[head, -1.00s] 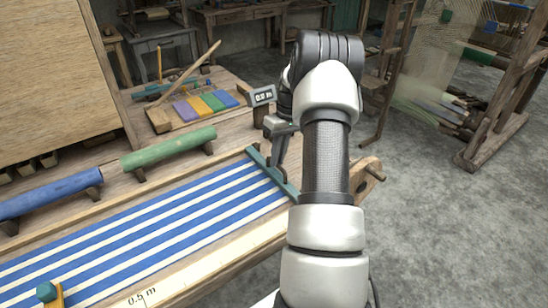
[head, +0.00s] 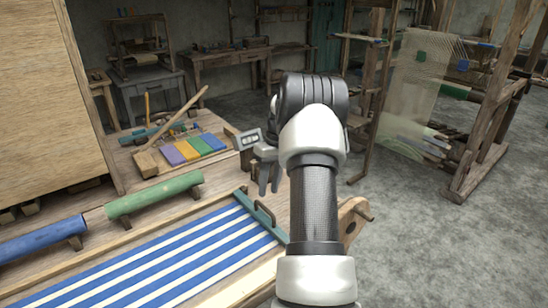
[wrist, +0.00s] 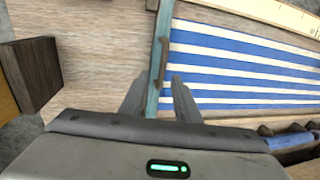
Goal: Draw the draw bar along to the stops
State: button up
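The draw bar (head: 259,213) is a teal bar across the right end of the blue-and-white striped cloth (head: 170,260), with dark loop handles on top. In the wrist view the bar (wrist: 154,95) runs between my two fingers, with a handle (wrist: 164,62) just beyond the fingertips. My gripper (head: 269,188) is open and empty, fingers pointing down, above the bar and apart from it. The stops cannot be made out clearly.
A green roller (head: 155,195) and a blue roller (head: 40,240) lie behind the cloth. A wooden bracket with a peg (head: 356,215) stands at the bench's right end. Open floor lies to the right.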

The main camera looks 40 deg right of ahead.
notch_tip(320, 180, up, 12)
jog(key=d+p, duration=0.1)
jog(key=d, duration=0.1)
jog(key=shift+d, duration=0.25)
jog(key=shift+r, duration=0.1)
